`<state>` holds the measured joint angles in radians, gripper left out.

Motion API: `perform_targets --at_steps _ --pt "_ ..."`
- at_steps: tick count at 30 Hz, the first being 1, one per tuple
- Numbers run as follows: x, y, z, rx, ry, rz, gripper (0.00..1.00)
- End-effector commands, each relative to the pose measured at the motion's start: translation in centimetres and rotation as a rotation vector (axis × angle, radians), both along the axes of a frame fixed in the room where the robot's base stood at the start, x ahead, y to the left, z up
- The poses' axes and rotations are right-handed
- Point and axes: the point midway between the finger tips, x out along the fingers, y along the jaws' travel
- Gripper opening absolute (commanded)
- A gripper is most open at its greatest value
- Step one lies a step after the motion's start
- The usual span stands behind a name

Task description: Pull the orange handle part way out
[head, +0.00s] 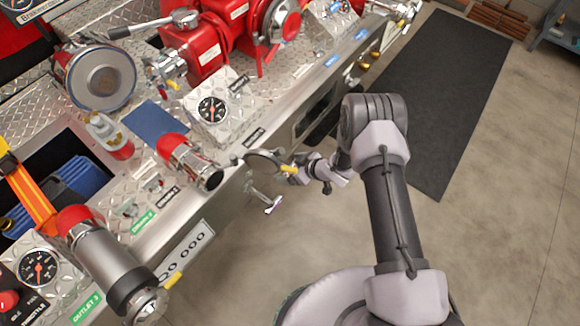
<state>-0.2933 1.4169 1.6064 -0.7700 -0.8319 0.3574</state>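Two small orange-gold knobs (369,60) stick out of the metal bumper's front face at the upper right. I cannot tell whether one of them is the orange handle. My gripper (297,172) is at the bumper's front edge, near the middle of the view, below and left of these knobs and apart from them. It is small and partly merged with the grey round piece and yellow tab beside it, so its fingers cannot be made out. A silver T-shaped handle (265,202) projects from the front face, left of and below my gripper.
The bumper deck carries red valves (205,42), a gauge (212,110), a red-and-chrome outlet (190,160) and a larger outlet (105,262). An orange strap (30,200) lies at the left over blue hose. Open floor and a dark mat (425,90) lie to the right.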

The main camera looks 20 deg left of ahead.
Motion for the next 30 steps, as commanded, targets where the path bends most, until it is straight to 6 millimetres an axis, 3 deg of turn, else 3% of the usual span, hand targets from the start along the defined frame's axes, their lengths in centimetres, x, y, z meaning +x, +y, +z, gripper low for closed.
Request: perform_targets --at_steps 5,19,24,30 --pt "-0.3 -1.0 1.3 0.0 0.0 -0.003 0.95" --pt "-4.0 -9.7 10.9 0.0 0.0 -0.003 0.95" --pt "-4.6 -11.2 12.2 0.0 0.0 -0.001 0.95" --pt "-4.8 -11.4 12.3 0.0 0.0 0.0 0.95"
